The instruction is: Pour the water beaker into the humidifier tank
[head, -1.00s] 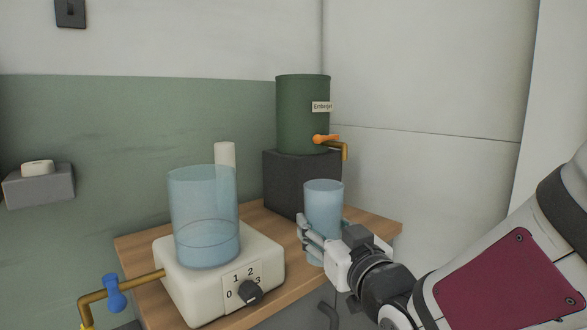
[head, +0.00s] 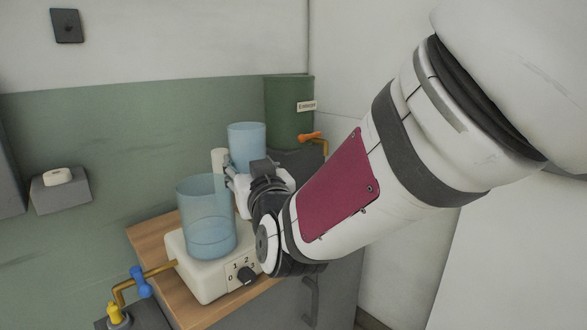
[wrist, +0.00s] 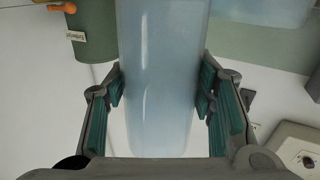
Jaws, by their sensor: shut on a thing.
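The water beaker (head: 247,138) is a pale blue, translucent cup, upright and raised above the table behind the humidifier tank. My gripper (head: 240,180) is shut around its lower part. In the wrist view the beaker (wrist: 162,70) stands between the two green-padded fingers. The humidifier tank (head: 204,205) is a clear blue open cylinder with a faint line low in it. It sits on a white base (head: 204,285) with a numbered dial (head: 246,275). The beaker is apart from the tank, to its right and higher. The water level in the beaker cannot be told.
A green drum (head: 287,100) with a label and orange-handled tap (head: 310,136) stands behind on a dark block (head: 300,160). A white post (head: 219,160) rises behind the tank. A blue-handled pipe (head: 140,282) is at front left. The wooden table (head: 150,240) is bare at left.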

